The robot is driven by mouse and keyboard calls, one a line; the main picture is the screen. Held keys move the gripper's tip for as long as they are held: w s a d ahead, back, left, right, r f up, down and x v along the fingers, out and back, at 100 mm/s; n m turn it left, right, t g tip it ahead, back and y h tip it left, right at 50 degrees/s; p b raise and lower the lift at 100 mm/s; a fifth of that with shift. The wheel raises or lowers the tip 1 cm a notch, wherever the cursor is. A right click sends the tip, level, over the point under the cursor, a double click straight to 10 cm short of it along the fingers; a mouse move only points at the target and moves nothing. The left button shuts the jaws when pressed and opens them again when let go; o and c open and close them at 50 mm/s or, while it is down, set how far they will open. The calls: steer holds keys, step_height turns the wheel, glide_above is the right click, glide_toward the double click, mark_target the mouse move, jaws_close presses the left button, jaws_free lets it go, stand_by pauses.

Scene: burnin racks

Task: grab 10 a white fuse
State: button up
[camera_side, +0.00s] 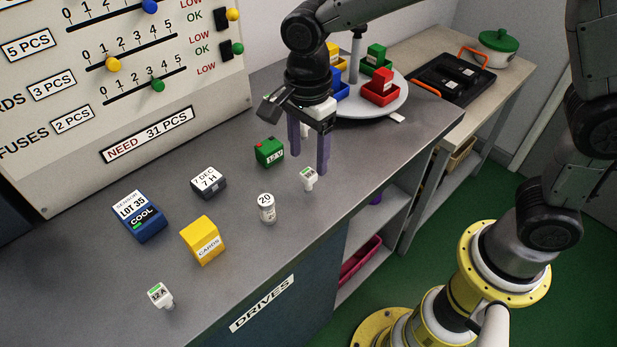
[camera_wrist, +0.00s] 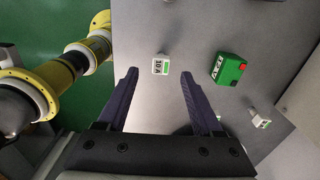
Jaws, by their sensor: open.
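The white 10 A fuse (camera_wrist: 160,66) has a green mark on its label. In the wrist view it lies midway between the lines of my two fingers, around the level of the tips. It also shows in the side view (camera_side: 309,178), on the grey counter just below and in front of my gripper (camera_side: 308,160). My gripper is open and empty, its dark purple fingers (camera_wrist: 159,76) pointing down. Another white fuse (camera_wrist: 260,121) is at the right in the wrist view. A third white fuse (camera_side: 160,295) stands at the counter's front left; its label reads about 32 A.
Near my gripper are a green 12 V block (camera_side: 269,152) and a white cylinder marked 20 (camera_side: 267,208). A dark block (camera_side: 208,182), yellow cards box (camera_side: 203,240) and blue sensor box (camera_side: 139,216) stand left. A round turntable (camera_side: 399,98) with coloured bins is behind.

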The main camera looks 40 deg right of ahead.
mark_target(309, 173)
steer(key=shift+d+f, duration=0.1)
steer(key=shift+f, duration=2.9)
jaws_close()
